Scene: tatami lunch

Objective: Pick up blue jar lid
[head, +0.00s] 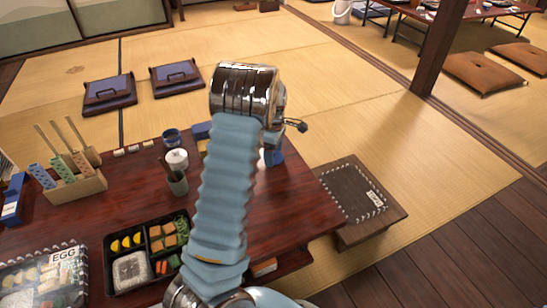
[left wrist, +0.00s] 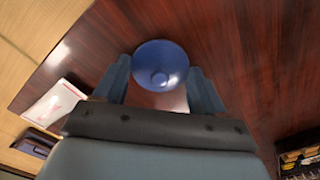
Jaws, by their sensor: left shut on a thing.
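The blue jar lid (left wrist: 160,62) is round with a small central knob. In the left wrist view it sits between the two fingers of my left gripper (left wrist: 160,84), which is shut on it. The dark red tabletop lies behind it; I cannot tell how far the lid is above the table. In the head view my left arm reaches over the table and hides most of the gripper and the lid. My right gripper is not in view.
A low stool (head: 365,203) stands right of the table.

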